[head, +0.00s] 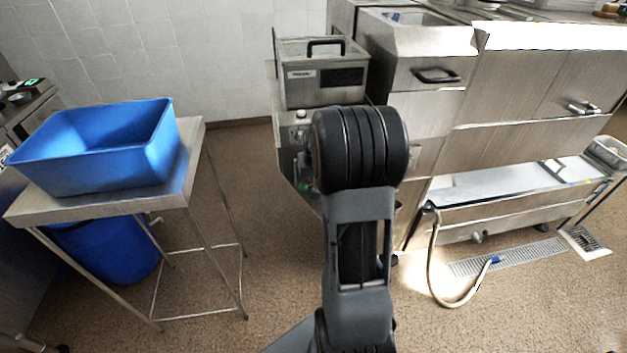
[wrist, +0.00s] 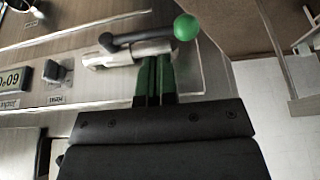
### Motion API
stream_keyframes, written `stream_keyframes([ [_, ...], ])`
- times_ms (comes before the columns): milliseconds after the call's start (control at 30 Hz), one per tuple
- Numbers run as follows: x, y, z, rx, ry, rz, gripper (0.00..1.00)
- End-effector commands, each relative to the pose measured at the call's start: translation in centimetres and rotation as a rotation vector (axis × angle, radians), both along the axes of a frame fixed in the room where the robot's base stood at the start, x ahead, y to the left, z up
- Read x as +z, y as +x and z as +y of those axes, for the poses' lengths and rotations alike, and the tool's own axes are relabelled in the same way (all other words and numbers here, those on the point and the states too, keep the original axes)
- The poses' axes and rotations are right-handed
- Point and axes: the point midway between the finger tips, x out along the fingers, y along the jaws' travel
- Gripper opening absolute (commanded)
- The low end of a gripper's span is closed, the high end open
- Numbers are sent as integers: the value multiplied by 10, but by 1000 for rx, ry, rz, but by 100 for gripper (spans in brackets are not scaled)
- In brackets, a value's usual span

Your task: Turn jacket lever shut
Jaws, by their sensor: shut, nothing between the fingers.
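In the wrist view the lever is a dark bar (wrist: 145,37) with a green ball knob (wrist: 186,27) at its right end. Its other end bends at a silver metal valve body (wrist: 130,54) on a steel panel. My gripper (wrist: 154,68) has green fingers that are closed together, with nothing between them. The fingertips are right beside the valve body, below the bar and to the lower left of the knob. I cannot tell whether they touch it. In the head view my arm hides the gripper and most of the panel.
In the head view a steel appliance (head: 322,90) stands behind my arm. A steel cart (head: 190,150) with a blue bin (head: 110,170) is at left. Open floor lies between them.

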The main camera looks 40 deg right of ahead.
Motion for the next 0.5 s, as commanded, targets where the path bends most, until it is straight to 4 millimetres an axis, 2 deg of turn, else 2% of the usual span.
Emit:
stream_keyframes([
  [200, -24, 4, -1, 1, 1, 3, 0],
  [500, -34, 6, -2, 1, 0, 0, 0],
])
